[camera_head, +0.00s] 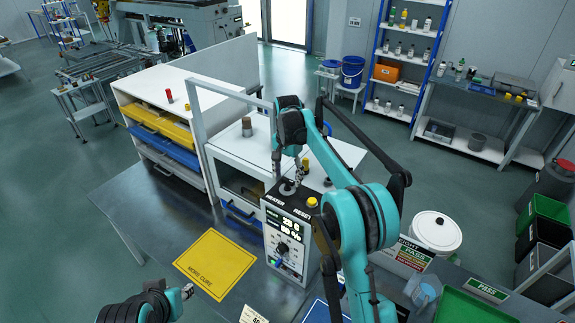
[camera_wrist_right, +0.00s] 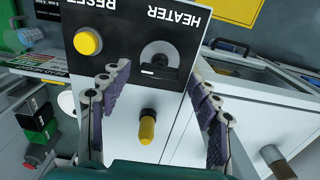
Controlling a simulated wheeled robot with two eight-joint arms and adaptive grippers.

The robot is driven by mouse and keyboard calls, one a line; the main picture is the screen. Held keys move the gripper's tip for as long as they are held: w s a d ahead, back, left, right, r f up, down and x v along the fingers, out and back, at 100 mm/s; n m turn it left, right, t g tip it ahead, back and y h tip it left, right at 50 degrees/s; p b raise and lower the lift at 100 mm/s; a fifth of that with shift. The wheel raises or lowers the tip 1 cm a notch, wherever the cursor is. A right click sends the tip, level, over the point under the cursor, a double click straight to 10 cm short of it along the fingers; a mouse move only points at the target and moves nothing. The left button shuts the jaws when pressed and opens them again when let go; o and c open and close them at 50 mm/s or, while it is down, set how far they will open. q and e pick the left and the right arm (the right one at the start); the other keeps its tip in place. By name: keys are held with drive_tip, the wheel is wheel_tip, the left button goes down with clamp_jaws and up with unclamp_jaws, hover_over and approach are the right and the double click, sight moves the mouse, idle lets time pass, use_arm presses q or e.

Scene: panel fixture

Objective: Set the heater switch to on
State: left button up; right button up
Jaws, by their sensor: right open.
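The heater switch is a black knob with a short white mark on a grey round base, under the HEATER label; it shows in the right wrist view (camera_wrist_right: 158,60) and in the head view (camera_head: 288,188). It sits on the black top of the control box (camera_head: 286,238). My right gripper (camera_head: 290,174) is above the switch with fingers apart. In the wrist view its fingertips (camera_wrist_right: 159,76) are on either side of the knob, with gaps and nothing held. Whether the switch is on cannot be told. My left gripper (camera_head: 187,291) is at the bottom left, its fingers unclear.
A yellow RESET button (camera_wrist_right: 88,41) is beside the switch, also in the head view (camera_head: 312,202). A yellow-tipped post (camera_wrist_right: 147,128) stands below the box's top edge in the wrist view. A white cabinet (camera_head: 232,150) is behind the box. A yellow mat (camera_head: 215,264) lies left.

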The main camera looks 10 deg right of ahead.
sight(288, 180)
wheel_tip(288, 180, up, 11)
drive_tip(key=shift+r, duration=0.15)
idle(0.4)
drive_tip(key=s+d+f+n+t+b, duration=0.1)
drive_tip(key=s+f+n+t+b, duration=0.1)
drive_tip(key=s+f+b, duration=0.55)
drive_tip(key=s+d+f+n+t+b, duration=0.1)
drive_tip(key=s+f+n+t+b, duration=0.15)
drive_tip(key=s+f+b, duration=0.5)
drive_tip(key=s+d+f+n+t+b, duration=0.1)
drive_tip(key=s+f+n+b, duration=0.3)
drive_tip(key=s+f+b, duration=0.9)
drive_tip(key=s+f+t, duration=0.1)
drive_tip(key=s+f, duration=0.6)
drive_tip(key=f, duration=0.3)
drive_tip(key=shift+d+n+t, duration=0.25)
drive_tip(key=shift+n+t, duration=0.1)
